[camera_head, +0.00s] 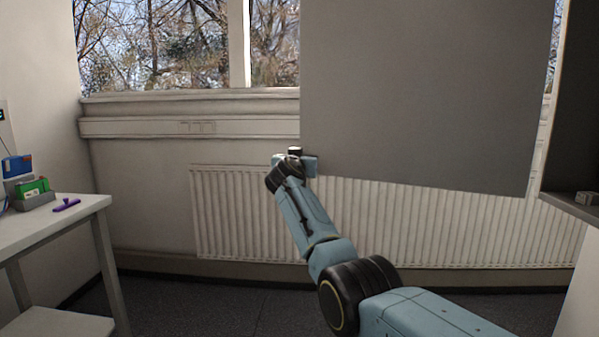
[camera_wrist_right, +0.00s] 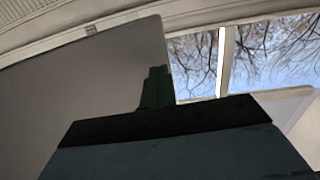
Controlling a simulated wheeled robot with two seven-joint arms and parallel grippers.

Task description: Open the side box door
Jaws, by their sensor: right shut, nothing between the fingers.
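The side box door (camera_head: 430,90) is a large flat grey panel standing out in front of the window, swung away from the box (camera_head: 570,206) at the right edge. The box's dark interior shows. My right gripper (camera_head: 296,158) is at the door's lower left corner. In the right wrist view its green fingers (camera_wrist_right: 157,88) are shut and overlap the door's free edge, with the door (camera_wrist_right: 90,90) to their left. I cannot tell whether they touch it. My left gripper is not in view.
A small grey object (camera_head: 588,198) sits on the box floor. A white table (camera_head: 60,222) at left holds a blue item (camera_head: 17,166), a green item (camera_head: 33,188) and a purple item (camera_head: 67,205). A radiator (camera_head: 240,215) stands under the window. The floor between looks clear.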

